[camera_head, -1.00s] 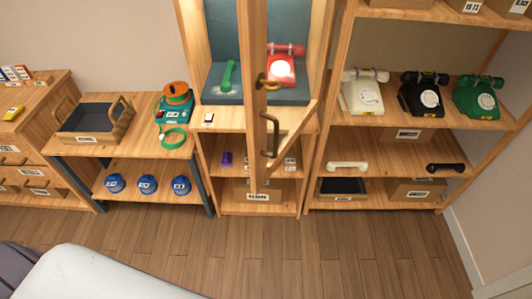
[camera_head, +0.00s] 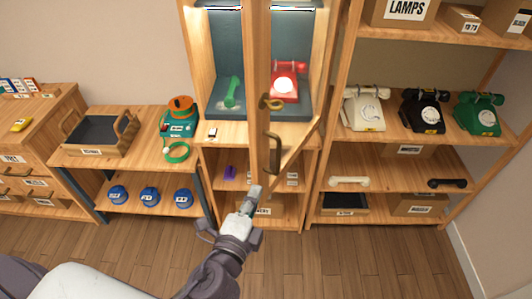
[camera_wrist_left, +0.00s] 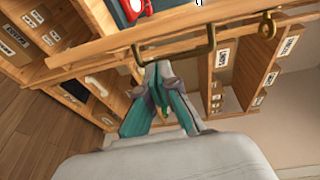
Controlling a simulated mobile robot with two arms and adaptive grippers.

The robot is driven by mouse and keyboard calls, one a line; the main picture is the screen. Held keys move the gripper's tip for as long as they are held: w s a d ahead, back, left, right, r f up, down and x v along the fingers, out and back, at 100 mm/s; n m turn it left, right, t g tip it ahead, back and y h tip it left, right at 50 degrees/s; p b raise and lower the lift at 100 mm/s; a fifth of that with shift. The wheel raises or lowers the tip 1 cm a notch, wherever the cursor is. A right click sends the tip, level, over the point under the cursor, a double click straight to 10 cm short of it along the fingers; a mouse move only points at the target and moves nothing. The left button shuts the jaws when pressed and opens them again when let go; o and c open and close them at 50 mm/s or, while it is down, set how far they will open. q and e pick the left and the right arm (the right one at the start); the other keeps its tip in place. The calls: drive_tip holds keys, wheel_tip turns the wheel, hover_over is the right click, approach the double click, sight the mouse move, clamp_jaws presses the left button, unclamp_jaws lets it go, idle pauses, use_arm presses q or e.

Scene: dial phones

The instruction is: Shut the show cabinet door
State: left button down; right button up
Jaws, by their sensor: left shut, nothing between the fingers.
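The show cabinet (camera_head: 218,55) has a blue-grey lining. It holds a red phone (camera_head: 284,86) and a green handset (camera_head: 232,92). Its wooden-framed door (camera_head: 259,60) stands open toward me, nearly edge-on, with its lower rail running back to the cabinet's right side. A brass handle (camera_head: 273,153) and a key (camera_head: 271,103) are on the door edge. My left gripper (camera_head: 255,192) is shut and empty, just below the handle in the head view. In the left wrist view the gripper (camera_wrist_left: 158,68) is close to the handle (camera_wrist_left: 178,53); I cannot tell if they touch. My right gripper is not in view.
A shelf (camera_head: 390,180) with white, black and green phones stands right. Shelves below the cabinet hold small items. The wooden floor (camera_head: 350,260) in front is clear.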

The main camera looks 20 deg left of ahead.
sight(265, 156)
use_arm(q)
drive_tip(key=shift+t, duration=0.4)
drive_tip(key=w+r+p, duration=0.1)
drive_tip(key=w, duration=0.2)
drive_tip(key=w+r+p, duration=0.1)
drive_tip(key=w, duration=0.2)
drive_tip(key=w+r+p, duration=0.1)
drive_tip(key=w+p, duration=0.1)
drive_tip(key=w, duration=0.1)
drive_tip(key=shift+w+a+r, duration=0.1)
drive_tip(key=shift+w+a, duration=0.1)
drive_tip(key=shift+w, duration=0.05)
